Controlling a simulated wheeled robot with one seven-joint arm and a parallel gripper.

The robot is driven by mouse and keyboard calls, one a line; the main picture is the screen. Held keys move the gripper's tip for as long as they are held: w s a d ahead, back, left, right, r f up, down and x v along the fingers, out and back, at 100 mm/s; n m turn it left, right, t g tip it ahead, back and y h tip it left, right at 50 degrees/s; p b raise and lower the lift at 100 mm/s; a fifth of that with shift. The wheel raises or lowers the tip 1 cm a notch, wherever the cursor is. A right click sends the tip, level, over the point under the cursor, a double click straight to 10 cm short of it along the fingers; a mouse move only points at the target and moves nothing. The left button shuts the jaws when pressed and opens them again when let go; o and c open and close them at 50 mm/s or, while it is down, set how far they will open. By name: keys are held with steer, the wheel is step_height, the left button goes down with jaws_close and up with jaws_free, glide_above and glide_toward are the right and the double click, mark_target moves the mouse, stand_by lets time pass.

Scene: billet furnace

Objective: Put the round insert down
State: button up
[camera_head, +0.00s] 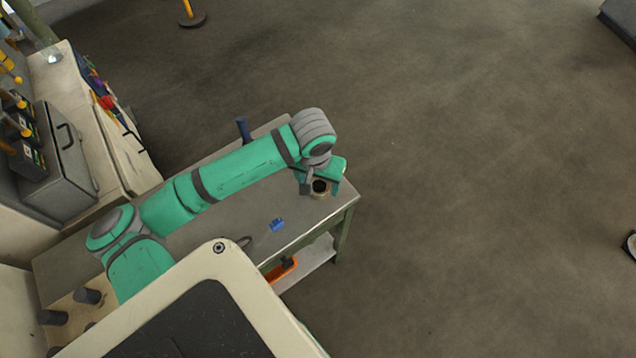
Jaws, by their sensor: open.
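A small round piece (321,194), tan with a dark centre, is at the right end of the grey table (305,225); it looks like the round insert. My gripper (319,189) is right above or around it at the arm's end, with its fingers open. The wrist hides part of the gripper and of the piece. I cannot tell whether the fingers touch the piece, but it appears to rest on the tabletop.
A small blue object (277,225) lies near the table's front edge. A dark blue upright piece (243,129) stands at the back edge. Dark cylinders (88,295) are at the lower left. An orange bin (281,269) is on the lower shelf. A grey case (66,160) is at left.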

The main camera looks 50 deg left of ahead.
mark_target(317, 193)
step_height(317, 193, up, 11)
steer(key=s, duration=0.1)
steer(key=shift+d, duration=0.3)
steer(key=shift+r, duration=0.1)
